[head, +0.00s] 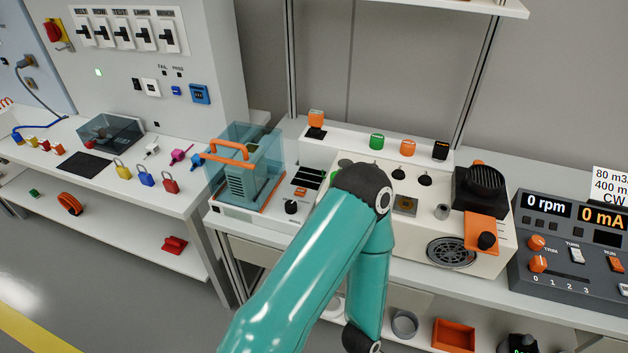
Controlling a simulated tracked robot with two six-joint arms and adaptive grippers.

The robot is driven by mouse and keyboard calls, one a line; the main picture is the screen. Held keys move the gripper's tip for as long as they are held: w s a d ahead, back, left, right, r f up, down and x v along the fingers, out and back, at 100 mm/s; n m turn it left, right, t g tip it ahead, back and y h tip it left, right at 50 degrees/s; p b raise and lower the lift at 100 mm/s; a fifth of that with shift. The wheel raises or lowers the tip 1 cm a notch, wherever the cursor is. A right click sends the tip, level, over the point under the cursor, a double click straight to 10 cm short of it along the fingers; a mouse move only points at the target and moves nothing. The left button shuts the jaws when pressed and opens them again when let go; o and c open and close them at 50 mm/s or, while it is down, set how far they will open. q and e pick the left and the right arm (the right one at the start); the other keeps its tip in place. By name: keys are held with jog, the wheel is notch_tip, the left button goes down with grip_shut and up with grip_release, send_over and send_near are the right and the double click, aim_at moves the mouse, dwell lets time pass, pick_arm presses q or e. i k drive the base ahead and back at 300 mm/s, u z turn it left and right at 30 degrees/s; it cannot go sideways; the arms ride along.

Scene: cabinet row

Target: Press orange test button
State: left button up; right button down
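Several orange controls show on the bench, and I cannot read which one is labelled test. A round orange button (407,147) sits on the raised back panel of the white console (330,157), between a green button (376,141) and a black one (440,150). A small orange rocker (300,192) is on the unit with the clear box. One teal arm of mine rises from the bottom, bends over the console and hides part of it; I cannot tell which arm. Neither gripper is in view.
A clear box with an orange handle (231,149) stands left of the console. A black speaker-like block (480,188) and an orange flap (480,230) are at its right. A dark meter panel (570,255) stands far right. A shelf (470,5) overhangs the back.

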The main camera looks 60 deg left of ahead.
aim_at(300, 191)
jog(key=z, duration=0.35)
jog(key=k, duration=1.4)
jog(key=z, duration=1.6)
jog(key=i, duration=0.1)
jog(key=u, duration=3.4)
jog(key=i, duration=0.35)
jog(key=u, duration=0.8)
jog(key=i, duration=0.5)
jog(key=z, duration=0.2)
